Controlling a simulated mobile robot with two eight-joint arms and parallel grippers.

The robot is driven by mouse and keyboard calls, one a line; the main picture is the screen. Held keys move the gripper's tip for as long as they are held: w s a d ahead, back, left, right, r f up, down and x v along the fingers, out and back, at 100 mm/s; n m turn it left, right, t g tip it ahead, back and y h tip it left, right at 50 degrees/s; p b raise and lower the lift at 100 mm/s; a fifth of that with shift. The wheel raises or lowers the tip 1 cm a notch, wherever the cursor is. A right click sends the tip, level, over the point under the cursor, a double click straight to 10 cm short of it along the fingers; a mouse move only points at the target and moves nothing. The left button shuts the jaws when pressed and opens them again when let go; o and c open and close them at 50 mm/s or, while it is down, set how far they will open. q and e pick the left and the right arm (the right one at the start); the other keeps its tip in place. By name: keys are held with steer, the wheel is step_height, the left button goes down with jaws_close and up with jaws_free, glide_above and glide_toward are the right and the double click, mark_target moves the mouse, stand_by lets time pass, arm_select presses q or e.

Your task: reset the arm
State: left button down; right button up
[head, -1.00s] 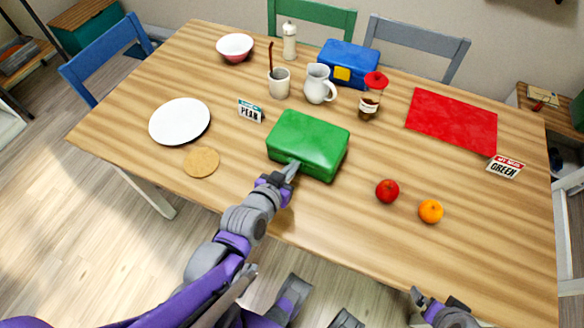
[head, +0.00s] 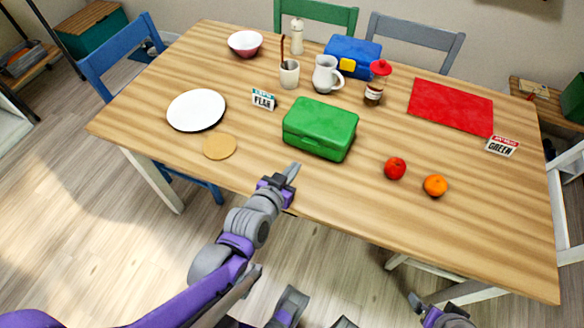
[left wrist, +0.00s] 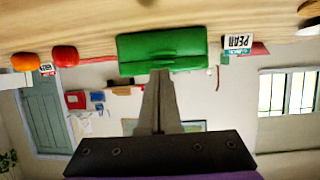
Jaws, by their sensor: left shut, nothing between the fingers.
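My left gripper (head: 292,170) is shut and empty at the table's front edge, just in front of the green box (head: 320,128). A gap of table shows between the fingertips and the box in the head view. In the left wrist view, which is upside down, the closed fingers (left wrist: 160,76) point toward the green box (left wrist: 162,48). Part of my right gripper (head: 418,300) shows at the bottom right of the head view, below the table's edge; its jaws are too small to judge.
The wooden table (head: 250,180) holds a white plate (head: 196,110), a round tan coaster (head: 219,146), a red apple (head: 395,168), an orange (head: 435,186) and a red mat (head: 450,106). A blue box (head: 352,58), pitcher (head: 326,74) and jar (head: 374,94) stand behind. Floor is open before the table.

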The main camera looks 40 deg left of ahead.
arm_select(q)
steer(key=shift+s+f, duration=0.1)
steer(key=shift+s, duration=0.2)
steer(key=shift+w+d, duration=0.1)
steer(key=shift+w, duration=0.05)
steer(key=s+d+r+m+g+h+p, duration=0.1)
steer(key=s+d+r+g+h+p, duration=0.1)
steer(key=s+d+r+g+p, duration=0.5)
steer(key=s+r+g+p, duration=0.1)
steer(key=p, duration=0.2)
steer(key=shift+s+d+r+m, duration=0.15)
steer(key=shift+s+r+m, duration=0.1)
steer(key=shift+r+m, duration=0.15)
arm_select(e)
step_height(320, 180, up, 11)
steer(key=w, duration=0.1)
steer(key=shift+w+r, duration=0.2)
steer(key=shift+w, duration=0.1)
